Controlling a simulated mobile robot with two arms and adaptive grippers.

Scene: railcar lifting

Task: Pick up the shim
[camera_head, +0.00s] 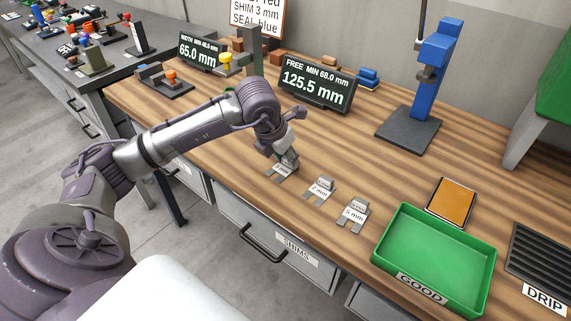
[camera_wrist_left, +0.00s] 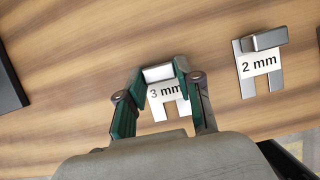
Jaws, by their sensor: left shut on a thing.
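The 3 mm shim (camera_wrist_left: 169,98) is a flat grey forked plate with a raised block and a white label; in the head view it (camera_head: 279,172) is partly hidden by my gripper. My left gripper (camera_wrist_left: 160,73) is shut on its raised block, one finger at each side. In the head view my left gripper (camera_head: 287,160) is low over the bench's front edge. The shim is at or very near the wood; I cannot tell whether they touch. The 2 mm shim (camera_head: 320,189) and the 5 mm shim (camera_head: 353,215) lie to the right. My right gripper is not in view.
A green GOOD tray (camera_head: 435,257), an orange pad (camera_head: 452,200) and a DRIP grate (camera_head: 543,262) are on the right. A blue press (camera_head: 430,70) stands behind. Displays (camera_head: 317,82) and a sign reading SHIM 3 mm (camera_head: 257,14) are at the back. The middle bench is clear.

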